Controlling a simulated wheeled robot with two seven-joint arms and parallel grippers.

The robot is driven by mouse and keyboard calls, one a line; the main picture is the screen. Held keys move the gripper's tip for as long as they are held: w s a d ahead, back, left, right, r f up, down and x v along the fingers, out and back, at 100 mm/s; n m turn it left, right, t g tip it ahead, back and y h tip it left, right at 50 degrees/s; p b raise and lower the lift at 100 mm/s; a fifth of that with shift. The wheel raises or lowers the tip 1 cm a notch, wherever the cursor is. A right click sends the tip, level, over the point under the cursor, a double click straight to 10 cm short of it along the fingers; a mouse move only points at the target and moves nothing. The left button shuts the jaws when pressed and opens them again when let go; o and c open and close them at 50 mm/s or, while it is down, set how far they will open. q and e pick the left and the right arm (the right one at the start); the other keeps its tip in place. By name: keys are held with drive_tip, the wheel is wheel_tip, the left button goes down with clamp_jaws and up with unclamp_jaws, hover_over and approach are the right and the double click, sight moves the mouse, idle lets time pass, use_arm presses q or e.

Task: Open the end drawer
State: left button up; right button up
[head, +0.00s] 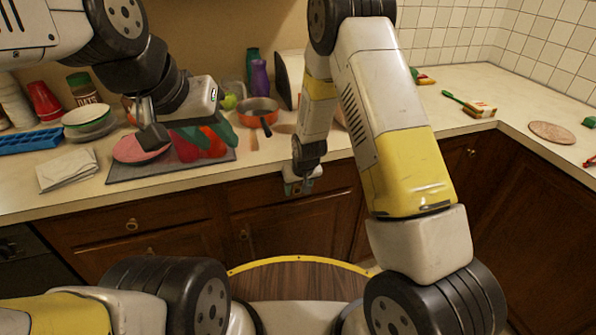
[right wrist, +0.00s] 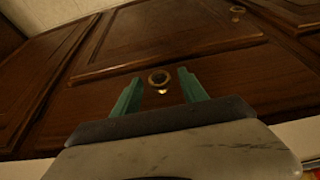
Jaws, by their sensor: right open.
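A brown wooden drawer front (head: 252,194) sits under the counter edge and looks closed. Its round brass knob (right wrist: 158,78) shows in the right wrist view, while my gripper hides it in the head view. My right gripper (head: 300,184) points at this drawer front. In the right wrist view its two teal fingers (right wrist: 160,92) are apart, and the knob appears between them with nothing clamped. Whether the fingertips touch the drawer is unclear. My left gripper (head: 152,134) hangs over the counter by a pink plate; its jaw opening cannot be made out.
Another drawer (head: 140,223) with a knob is to the left. A cabinet door (head: 290,232) lies below the right gripper.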

clamp_jaws()
idle(1.4)
